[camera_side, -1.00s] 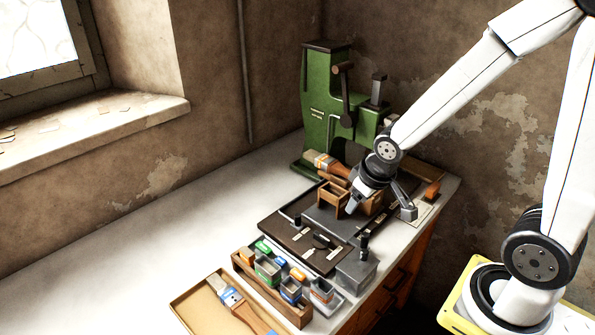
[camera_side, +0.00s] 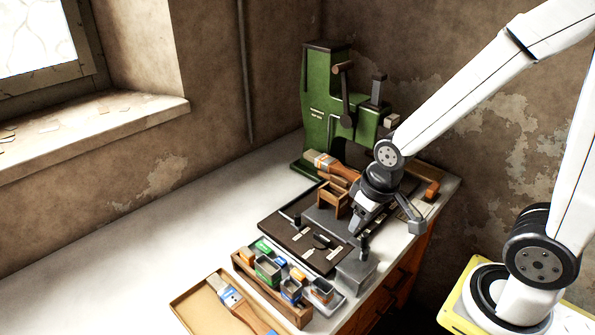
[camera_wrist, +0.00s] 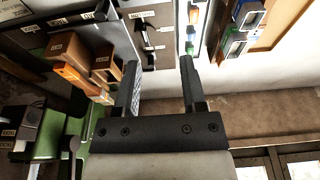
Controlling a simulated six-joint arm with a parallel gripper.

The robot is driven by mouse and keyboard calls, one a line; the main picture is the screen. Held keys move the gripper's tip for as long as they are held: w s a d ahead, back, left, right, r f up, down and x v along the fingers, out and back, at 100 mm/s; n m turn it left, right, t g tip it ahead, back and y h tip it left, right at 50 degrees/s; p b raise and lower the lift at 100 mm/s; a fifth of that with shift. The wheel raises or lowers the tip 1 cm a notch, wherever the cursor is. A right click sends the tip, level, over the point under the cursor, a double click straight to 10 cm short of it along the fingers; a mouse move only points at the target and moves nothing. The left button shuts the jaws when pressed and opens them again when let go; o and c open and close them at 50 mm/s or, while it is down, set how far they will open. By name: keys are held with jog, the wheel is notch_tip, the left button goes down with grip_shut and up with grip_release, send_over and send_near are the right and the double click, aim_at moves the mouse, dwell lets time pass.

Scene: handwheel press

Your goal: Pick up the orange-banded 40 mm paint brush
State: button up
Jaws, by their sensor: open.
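A paint brush (camera_side: 322,162) with pale bristles and an orange-brown handle lies at the foot of the green press in the side view. Its band looks orange, but it is small there. A second brush (camera_side: 230,297) with a blue band lies in the cardboard tray at the front. My gripper (camera_side: 356,228) is open and empty above the dark tool tray, apart from both brushes. In the wrist view my gripper (camera_wrist: 161,74) shows two spread fingers with nothing between them. An orange piece (camera_wrist: 72,78) lies left of them; I cannot tell whether it is the brush.
The green press (camera_side: 325,105) stands at the back, and wooden boxes (camera_side: 333,197) sit near the brush there. The dark tray (camera_side: 275,228) lies below my gripper. A bin rack (camera_side: 270,298) and cardboard tray (camera_side: 190,305) stand in front. The bench's left is clear.

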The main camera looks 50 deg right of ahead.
jog(key=t, duration=0.2)
send_near(351, 173)
jog(key=shift+w+d+f, duration=0.15)
jog(key=shift+w+f, duration=0.3)
jog(key=shift+f, duration=0.2)
jog(key=shift+x, duration=1.3)
jog(key=shift+x, duration=2.6)
jog(key=shift+f, duration=0.25)
